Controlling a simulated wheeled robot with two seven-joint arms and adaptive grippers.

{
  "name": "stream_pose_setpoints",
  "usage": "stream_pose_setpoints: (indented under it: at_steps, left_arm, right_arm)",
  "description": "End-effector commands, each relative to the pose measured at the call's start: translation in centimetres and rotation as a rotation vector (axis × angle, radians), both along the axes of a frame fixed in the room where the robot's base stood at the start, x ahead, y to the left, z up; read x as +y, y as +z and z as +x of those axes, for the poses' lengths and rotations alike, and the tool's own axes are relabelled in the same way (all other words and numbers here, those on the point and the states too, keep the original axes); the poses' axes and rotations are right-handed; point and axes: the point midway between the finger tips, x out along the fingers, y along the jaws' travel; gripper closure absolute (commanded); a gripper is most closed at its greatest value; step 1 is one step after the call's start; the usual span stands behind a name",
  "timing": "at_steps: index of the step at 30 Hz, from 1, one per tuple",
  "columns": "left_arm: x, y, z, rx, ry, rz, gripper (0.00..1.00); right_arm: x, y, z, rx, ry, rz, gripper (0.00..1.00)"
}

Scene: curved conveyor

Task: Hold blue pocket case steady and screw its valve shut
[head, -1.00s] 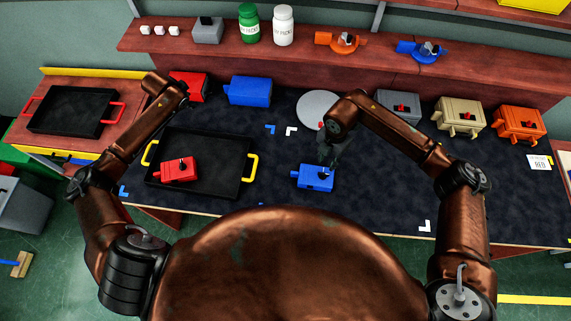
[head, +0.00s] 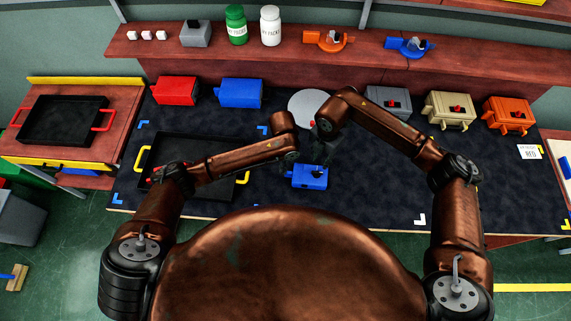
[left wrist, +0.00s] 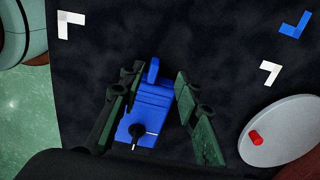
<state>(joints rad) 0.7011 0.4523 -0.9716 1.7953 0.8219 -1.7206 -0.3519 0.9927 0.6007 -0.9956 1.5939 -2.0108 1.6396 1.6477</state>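The blue pocket case (head: 309,178) lies on the dark mat right of the black tray, with a dark valve on top. In the left wrist view the case (left wrist: 152,104) lies between the spread fingers of my left gripper (left wrist: 161,72); its black valve (left wrist: 138,130) faces the camera. The left finger is close alongside the case, and a gap shows at the right finger. My right gripper (head: 322,150) points down just behind and above the case in the head view; its fingers are dark and their opening is unclear.
The black tray (head: 190,150) with yellow handles lies under my left arm. A grey disc (head: 305,102) with a red knob is behind the grippers. A red case (head: 176,91), another blue case (head: 241,93), and grey, tan and orange cases line the back. The mat's right front is clear.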

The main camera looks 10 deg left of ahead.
Motion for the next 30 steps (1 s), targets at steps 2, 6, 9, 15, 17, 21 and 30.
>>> stream_pose_setpoints:
  at_steps: [2, 6, 9, 15, 17, 21, 30]
  left_arm:
    - [-0.6, -0.1, -0.5, 0.005, -0.018, 0.007, 0.70]
    - [-0.8, -1.4, -0.7, 0.009, -0.023, 0.009, 0.70]
    - [-0.7, -2.9, -0.7, 0.009, -0.022, 0.009, 0.70]
    - [-0.7, -5.8, -0.6, 0.007, -0.021, 0.009, 0.70]
    - [-0.7, -6.5, -0.6, 0.007, -0.021, 0.009, 0.70]
    - [-0.7, -7.5, -0.7, 0.007, -0.022, 0.008, 0.70]
    - [-0.7, -7.8, -0.6, 0.006, -0.022, 0.008, 0.70]
  right_arm:
    - [0.0, 0.0, 0.0, 0.000, 0.000, 0.000, 0.71]
    - [0.0, 0.0, 0.0, 0.000, 0.000, 0.000, 0.71]
    - [0.0, 0.0, 0.0, 0.000, 0.000, 0.000, 0.71]
    - [0.0, 0.0, 0.0, 0.000, 0.000, 0.000, 0.71]
    - [0.0, 0.0, 0.0, 0.000, 0.000, 0.000, 0.71]
    - [0.0, 0.0, 0.0, 0.000, 0.000, 0.000, 0.71]
    - [0.0, 0.0, 0.0, 0.000, 0.000, 0.000, 0.71]
